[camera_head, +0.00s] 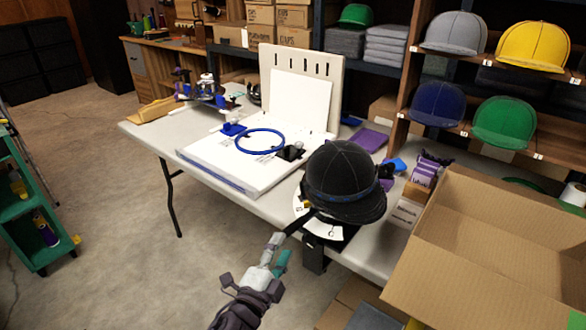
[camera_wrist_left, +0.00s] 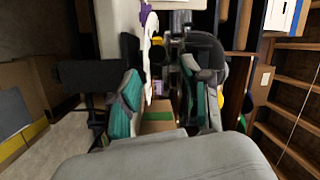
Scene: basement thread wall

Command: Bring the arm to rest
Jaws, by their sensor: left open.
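My left gripper (camera_head: 277,253) reaches up from the bottom of the head view and hangs in front of the table's near edge, below the black cap. Its teal-padded fingers stand apart with nothing held between them. In the left wrist view the two fingers of the left gripper (camera_wrist_left: 163,100) show on either side of an empty gap. My right gripper does not show. The black cap (camera_head: 343,170) sits on a stand with a white base at the table's front edge, beyond the gripper and apart from it.
The white table (camera_head: 150,136) holds a white board with a blue hoop (camera_head: 260,141). An open cardboard box (camera_head: 470,255) fills the lower right. Shelves with caps, such as a yellow cap (camera_head: 533,46), stand behind. A green cart (camera_head: 30,205) is at left; floor between is clear.

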